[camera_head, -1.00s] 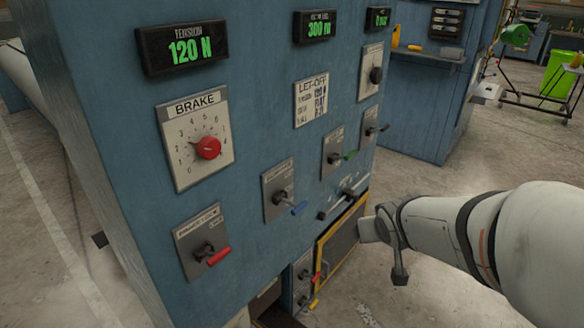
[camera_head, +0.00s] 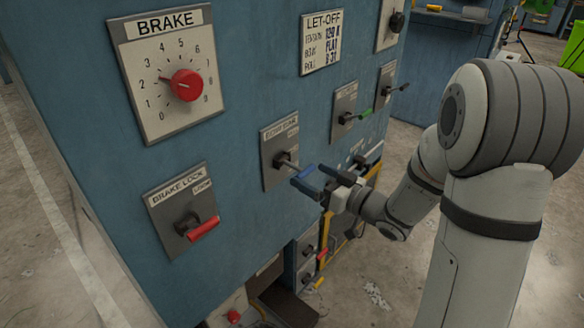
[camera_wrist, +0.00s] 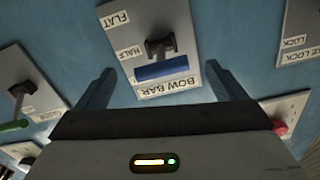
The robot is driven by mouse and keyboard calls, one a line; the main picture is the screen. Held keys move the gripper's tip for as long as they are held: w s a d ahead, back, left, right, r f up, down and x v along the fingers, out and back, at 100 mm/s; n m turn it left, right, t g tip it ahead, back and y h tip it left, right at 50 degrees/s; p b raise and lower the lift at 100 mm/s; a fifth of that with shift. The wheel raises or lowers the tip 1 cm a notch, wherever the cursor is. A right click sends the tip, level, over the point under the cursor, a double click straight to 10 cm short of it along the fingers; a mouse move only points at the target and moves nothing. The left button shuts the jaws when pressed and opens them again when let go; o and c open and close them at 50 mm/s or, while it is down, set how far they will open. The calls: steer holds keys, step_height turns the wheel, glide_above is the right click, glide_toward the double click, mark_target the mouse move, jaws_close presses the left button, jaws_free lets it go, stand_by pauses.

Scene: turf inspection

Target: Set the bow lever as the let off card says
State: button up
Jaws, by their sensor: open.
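The bow bar plate (camera_head: 279,150) is on the blue cabinet front. Its lever has a blue handle (camera_head: 300,172), which also shows in the wrist view (camera_wrist: 162,72). There the plate is upside down, with FLAT at the top and HALF below it. The handle stands out near the BOW BAR title end; another label is partly hidden behind it.
The brake dial (camera_head: 187,85) and red brake lock lever (camera_head: 203,229) are to the left. A green-handled lever (camera_head: 362,114) and a dark-handled one (camera_head: 400,88) are to the right. Small red and yellow levers (camera_head: 319,262) sit below. Open floor lies at right.

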mark_target(303, 171)
steer(key=x, duration=0.7)
steer(key=shift+s, duration=0.15)
steer(key=shift+c, duration=0.5)
